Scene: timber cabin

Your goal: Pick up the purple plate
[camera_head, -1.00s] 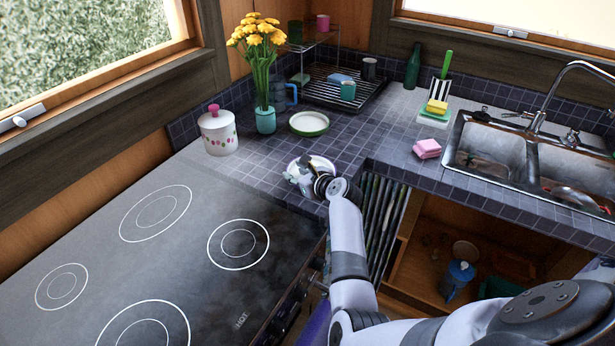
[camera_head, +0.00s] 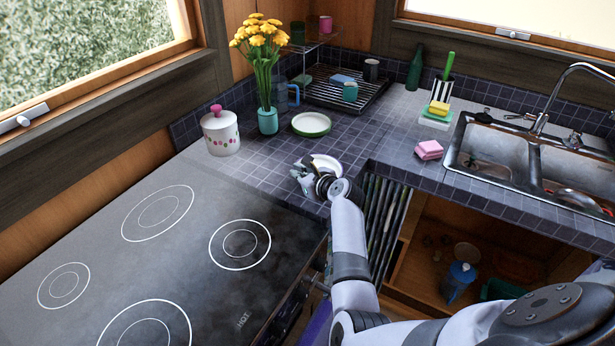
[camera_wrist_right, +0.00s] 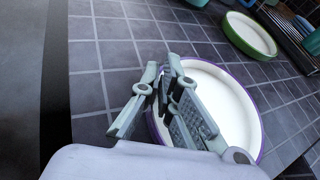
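The purple plate is a white dish with a purple rim. In the head view the plate (camera_head: 326,163) sits on the tiled counter near its front corner, partly hidden by my right gripper (camera_head: 304,172). In the right wrist view the plate (camera_wrist_right: 232,105) fills the middle right. There my right gripper (camera_wrist_right: 163,68) has its two fingers close together at the plate's left rim, one outside and one over the inside. The rim runs between them, and they look shut on it. The plate appears to rest on the counter. My left gripper is not in view.
A green-rimmed plate (camera_head: 311,124) lies behind. A flower vase (camera_head: 267,121), a lidded pot (camera_head: 221,133) and a dish rack (camera_head: 345,92) stand farther back. The stove (camera_head: 150,260) is at left, the sink (camera_head: 495,150) at right. An open cupboard (camera_head: 425,250) is below.

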